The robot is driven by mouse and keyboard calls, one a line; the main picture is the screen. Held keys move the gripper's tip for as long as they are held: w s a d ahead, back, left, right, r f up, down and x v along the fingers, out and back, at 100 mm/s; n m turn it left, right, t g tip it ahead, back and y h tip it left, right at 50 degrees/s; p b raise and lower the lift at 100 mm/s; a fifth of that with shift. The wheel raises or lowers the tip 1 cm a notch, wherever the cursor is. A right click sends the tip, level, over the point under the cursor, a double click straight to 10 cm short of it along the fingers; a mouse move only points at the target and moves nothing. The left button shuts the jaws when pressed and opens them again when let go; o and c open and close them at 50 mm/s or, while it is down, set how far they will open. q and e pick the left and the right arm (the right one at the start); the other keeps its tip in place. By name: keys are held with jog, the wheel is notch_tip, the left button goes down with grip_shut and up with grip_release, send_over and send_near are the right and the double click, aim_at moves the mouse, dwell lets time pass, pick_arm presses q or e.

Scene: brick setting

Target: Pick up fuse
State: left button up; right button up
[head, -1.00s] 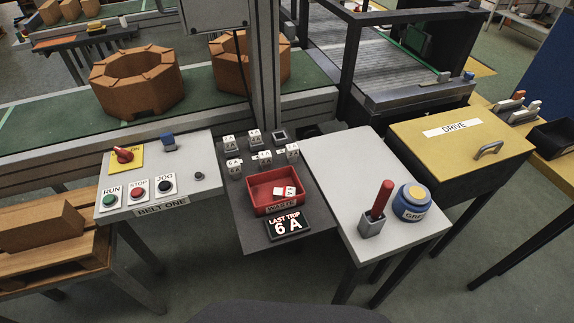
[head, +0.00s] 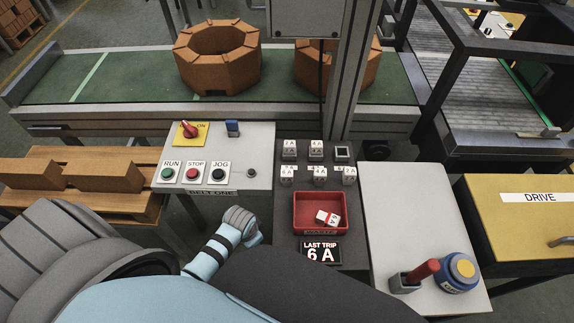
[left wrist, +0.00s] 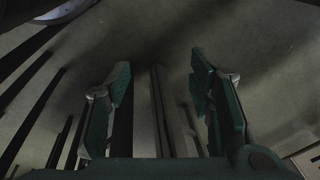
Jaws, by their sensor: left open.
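Several white fuse blocks with dark lettering stand in two rows on the dark grey panel (head: 285,235). The back row has fuses at the left (head: 289,149) and middle (head: 316,149), and a dark-centred square socket (head: 342,152) at its right. The front row has a left (head: 287,174), a middle (head: 319,174) and a right fuse (head: 349,174). White pieces with red marks (head: 327,217) lie in the red waste bin (head: 300,229). My left gripper (left wrist: 158,82) is open and empty over the floor in the left wrist view; its fingers are not clear in the head view. My right gripper is unseen.
A sign (head: 320,252) reads "LAST TRIP 6 A". The switch desk (head: 258,140) stands left of the panel. A white table (head: 405,215) at right holds a red-handled tool (head: 422,271) and a blue-yellow tub (head: 458,273). A metal post (head: 346,90) rises behind the fuses.

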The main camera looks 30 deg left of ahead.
aim_at(287, 172)
pick_arm(q)
jog(key=w+r+m+p, duration=0.1)
jog(key=w+r, duration=0.3)
jog(key=r, duration=0.2)
jog(key=w+d+r+m+p, duration=0.1)
jog(key=w+r+m, duration=0.1)
jog(key=w+r, duration=0.2)
jog(key=w+d+r+m+p, duration=0.1)
jog(key=w+r+m, duration=0.1)
jog(key=w+r, duration=0.3)
notch_tip(287, 172, up, 4)
jog(key=shift+r+g, duration=0.15)
jog(key=shift+g, duration=0.25)
jog(key=w+d+r+m+g, duration=0.1)
jog(key=w+r+m, duration=0.35)
jog(key=r, duration=0.35)
jog(key=shift+n+h, duration=0.25)
jog(key=shift+h, duration=0.15)
jog(key=f+b, duration=0.1)
jog(key=f, duration=0.6)
jog(key=f+b, duration=0.1)
jog(key=f, duration=0.6)
jog(key=shift+s+d+f, duration=0.15)
jog(key=shift+s+d, duration=0.05)
pick_arm(e)
jog(key=shift+w+a+r, duration=0.1)
jog(key=shift+w+r, duration=0.15)
jog(key=shift+r, duration=0.4)
jog(key=shift+w+r, duration=0.25)
jog(key=shift+r, duration=0.35)
